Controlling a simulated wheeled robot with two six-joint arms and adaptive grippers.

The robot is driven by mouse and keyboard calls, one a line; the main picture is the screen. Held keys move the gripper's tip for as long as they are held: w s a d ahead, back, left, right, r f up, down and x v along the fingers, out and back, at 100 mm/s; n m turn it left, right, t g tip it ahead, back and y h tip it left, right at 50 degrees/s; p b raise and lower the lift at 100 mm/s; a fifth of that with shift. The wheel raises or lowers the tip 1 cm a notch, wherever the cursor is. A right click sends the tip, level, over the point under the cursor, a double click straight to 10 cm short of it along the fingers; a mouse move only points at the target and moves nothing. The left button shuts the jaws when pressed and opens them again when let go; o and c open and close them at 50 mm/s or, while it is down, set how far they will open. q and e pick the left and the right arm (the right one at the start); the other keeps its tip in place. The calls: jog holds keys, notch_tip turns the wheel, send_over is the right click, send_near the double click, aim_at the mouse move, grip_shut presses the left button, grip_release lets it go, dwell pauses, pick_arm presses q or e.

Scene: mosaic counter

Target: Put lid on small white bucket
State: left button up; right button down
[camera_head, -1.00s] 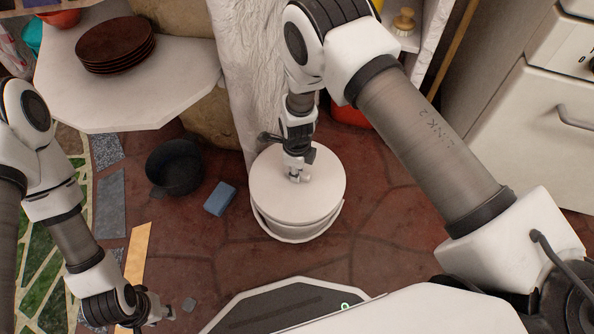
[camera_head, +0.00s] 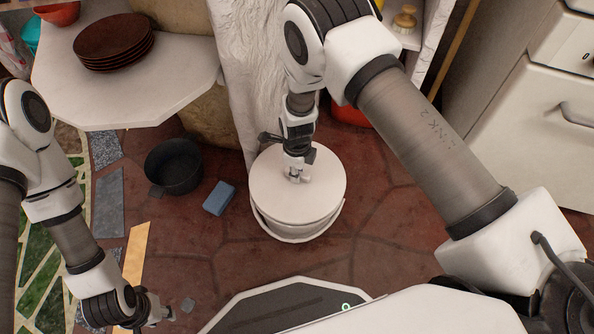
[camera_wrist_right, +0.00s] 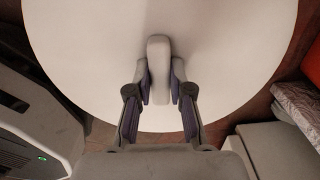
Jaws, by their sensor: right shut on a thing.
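The round white lid (camera_head: 318,190) is over the small white bucket (camera_head: 292,233) on the floor, and covers its opening in the head view. The bucket's rim and handle show just below the lid's front edge; I cannot tell whether the lid is fully seated. My right gripper (camera_head: 298,177) is shut on the lid's handle, which shows as a pale bar between the fingers in the right wrist view (camera_wrist_right: 159,65). The lid (camera_wrist_right: 230,45) fills most of that view. My left gripper (camera_head: 168,312) is at the lower left, away from the bucket and small in view.
A black pot (camera_head: 174,167) and a blue sponge-like block (camera_head: 219,198) lie on the floor left of the bucket. A white table (camera_head: 110,105) with stacked brown plates (camera_head: 114,42) stands at upper left. A rough white pillar (camera_head: 245,70) is behind the bucket. Floor right of the bucket is clear.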

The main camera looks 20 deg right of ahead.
jog(key=shift+f, duration=0.1)
dwell(0.5)
jog(key=c, duration=0.5)
grip_release()
jog(key=shift+r+p, duration=2.45)
jog(key=shift+r, duration=1.1)
jog(key=shift+f, duration=0.1)
